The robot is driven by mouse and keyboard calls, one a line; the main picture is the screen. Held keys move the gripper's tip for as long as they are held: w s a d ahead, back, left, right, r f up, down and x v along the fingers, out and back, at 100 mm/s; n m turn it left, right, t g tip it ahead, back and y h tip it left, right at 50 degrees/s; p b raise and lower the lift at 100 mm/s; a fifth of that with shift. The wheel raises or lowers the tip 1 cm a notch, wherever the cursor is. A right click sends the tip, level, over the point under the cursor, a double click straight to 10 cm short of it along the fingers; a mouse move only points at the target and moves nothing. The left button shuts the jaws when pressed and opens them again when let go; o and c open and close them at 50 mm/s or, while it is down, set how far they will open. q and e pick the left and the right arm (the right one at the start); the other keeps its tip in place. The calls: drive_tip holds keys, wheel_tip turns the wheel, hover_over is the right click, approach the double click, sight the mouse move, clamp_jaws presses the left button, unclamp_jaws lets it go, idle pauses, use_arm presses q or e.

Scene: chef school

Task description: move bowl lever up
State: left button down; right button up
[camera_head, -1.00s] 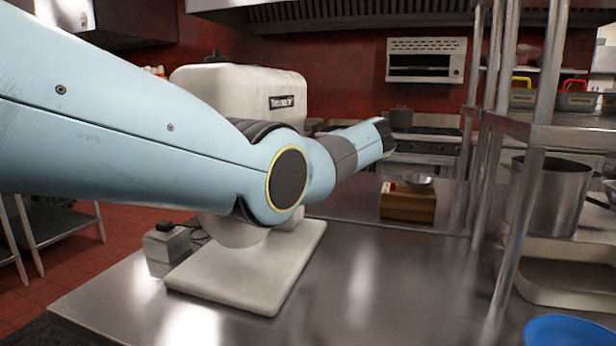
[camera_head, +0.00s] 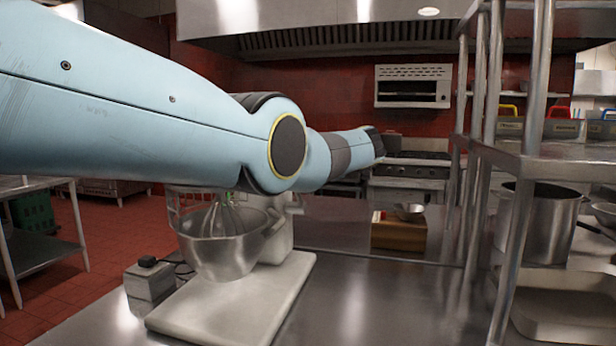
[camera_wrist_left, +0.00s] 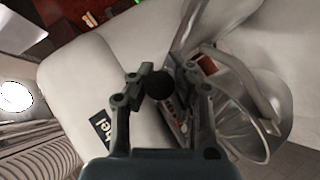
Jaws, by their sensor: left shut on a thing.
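A white stand mixer stands on its pale base plate (camera_head: 225,310) in the head view. Its metal bowl (camera_head: 222,248) hangs above the plate with a wire whisk (camera_head: 227,215) in it. My left arm hides the mixer's head. In the left wrist view the bowl (camera_wrist_left: 243,118) is at the right. My left gripper (camera_wrist_left: 168,82) is beside the white mixer body (camera_wrist_left: 90,90) and shut on a dark round knob (camera_wrist_left: 180,90), which looks like the bowl lever's end. The lever's shaft is hidden. My left fingertips do not show clearly in the head view. My right gripper is not in view.
A grey box (camera_head: 150,284) with a black button stands left of the base plate. A wooden box (camera_head: 399,236) with a small bowl on it is on the counter behind. Metal shelving (camera_head: 540,166) with a pot closes off the right side. The counter's middle is clear.

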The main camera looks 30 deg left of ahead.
use_arm(q)
drive_tip(key=c, duration=1.2)
unclamp_jaws()
drive_tip(key=shift+r, duration=0.55)
drive_tip(key=shift+s, duration=0.15)
drive_tip(key=shift+f, duration=0.2)
drive_tip(key=v, duration=1.2)
